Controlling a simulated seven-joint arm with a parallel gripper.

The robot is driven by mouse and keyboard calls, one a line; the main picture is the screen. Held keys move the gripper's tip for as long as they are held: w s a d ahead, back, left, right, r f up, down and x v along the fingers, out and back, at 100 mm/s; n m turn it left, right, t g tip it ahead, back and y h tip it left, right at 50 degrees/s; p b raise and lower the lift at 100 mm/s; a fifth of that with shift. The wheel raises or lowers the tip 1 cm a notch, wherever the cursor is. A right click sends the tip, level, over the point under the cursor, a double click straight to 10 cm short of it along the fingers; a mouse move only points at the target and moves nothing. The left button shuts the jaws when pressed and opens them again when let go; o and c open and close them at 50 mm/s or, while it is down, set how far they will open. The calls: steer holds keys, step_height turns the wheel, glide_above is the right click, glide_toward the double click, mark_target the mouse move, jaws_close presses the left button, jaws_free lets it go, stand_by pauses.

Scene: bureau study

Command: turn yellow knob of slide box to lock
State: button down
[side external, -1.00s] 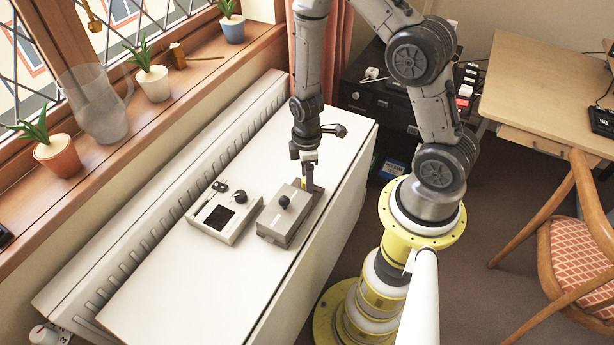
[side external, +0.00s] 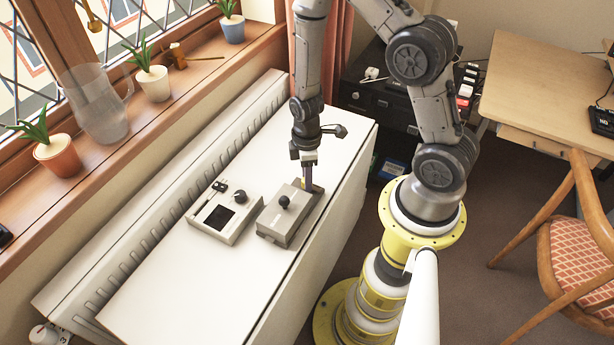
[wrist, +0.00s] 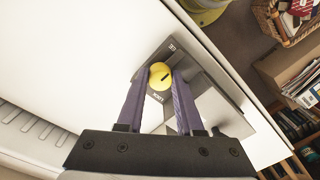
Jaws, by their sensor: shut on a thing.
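The slide box (side external: 281,224) is a grey box with a black round knob (side external: 284,201) on top, on the white surface. In the wrist view, the yellow knob (wrist: 160,76) sits on the box's grey face (wrist: 201,92) and has a dark slanted slot mark. Small printed labels lie beside it, too small to read surely. My gripper (wrist: 161,80) has its two purple fingers on either side of the yellow knob, shut on it. In the side view, my gripper (side external: 306,184) reaches down to the box's far end, and the yellow knob is mostly hidden there.
A pale device (side external: 224,214) with a dark screen and black knob stands close left of the slide box. The white top (side external: 180,285) is clear toward the front. Potted plants and a glass jug (side external: 98,105) stand on the windowsill. A basket (wrist: 290,24) shows beyond the edge.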

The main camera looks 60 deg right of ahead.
steer(key=m, duration=0.3)
steer(key=shift+m, duration=0.4)
steer(key=m, duration=0.3)
steer(key=shift+m, duration=0.3)
steer(key=m, duration=0.7)
stand_by(0.8)
steer(key=c, duration=0.5)
jaws_free()
steer(key=shift+c, duration=0.2)
step_height(320, 180, up, 14)
steer(key=shift+s+d, duration=0.15)
